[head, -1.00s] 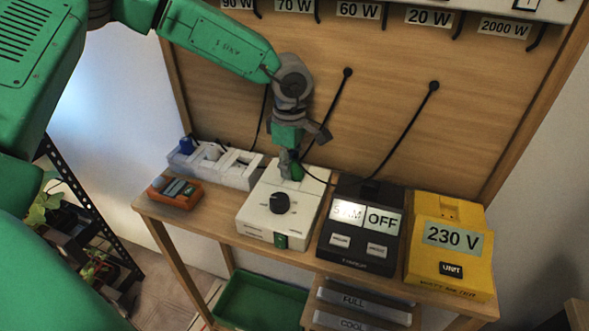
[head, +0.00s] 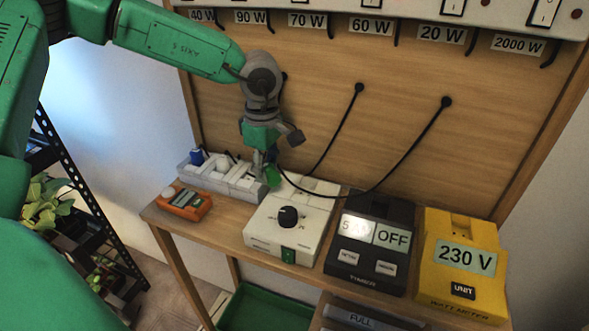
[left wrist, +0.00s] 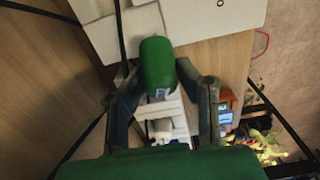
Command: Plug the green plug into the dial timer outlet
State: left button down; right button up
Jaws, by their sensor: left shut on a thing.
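The green plug (head: 272,176) is held in my left gripper (head: 267,165), beside the back left edge of the dial timer. In the left wrist view the plug (left wrist: 158,64) sits between the two fingers of the left gripper (left wrist: 158,80). The dial timer (head: 316,221) is a white box with a black dial and a small green switch on its front. Its outlet is not clear to see. A white box edge in the left wrist view (left wrist: 215,22) looks like the dial timer. My right gripper is not in view.
A white power strip (head: 243,184) with a blue plug (head: 197,157) lies behind and left. An orange device (head: 184,203) sits in front of it. A black timer reading OFF (head: 352,257) and a yellow wattmeter (head: 463,278) stand right. Black cables hang from the wooden panel (head: 400,120).

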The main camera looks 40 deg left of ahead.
pick_arm(q)
jog(key=s+a, duration=0.6)
jog(key=a, duration=0.1)
jog(key=w+d+r+m+y, duration=0.1)
jog(key=w, duration=0.1)
jog(key=w+d+r+m+y+p, duration=0.1)
jog(key=w, duration=0.1)
jog(key=w+d+r+m+y+p, duration=0.1)
jog(key=w+m, duration=0.1)
jog(key=shift+d+r, duration=0.1)
jog(key=shift+r, duration=0.1)
jog(key=shift+w+d+f+m+t+y, duration=0.3)
jog(key=shift+w+d+m+t, duration=0.45)
jog(key=shift+d, duration=0.95)
jog(key=shift+w+d+f+m+t+y, duration=0.4)
jog(key=shift+w+d+m, duration=0.65)
jog(key=shift+d, duration=0.7)
jog(key=shift+w+d+f+m+t+y, duration=0.2)
jog(key=shift+w+d+m+t, duration=0.55)
jog(key=shift+d, duration=0.95)
notch_tip(320, 180, down, 3)
jog(key=b, duration=0.5)
jog(key=shift+d+f, duration=0.15)
jog(key=shift+f+m, duration=0.25)
jog(key=shift+f, duration=0.65)
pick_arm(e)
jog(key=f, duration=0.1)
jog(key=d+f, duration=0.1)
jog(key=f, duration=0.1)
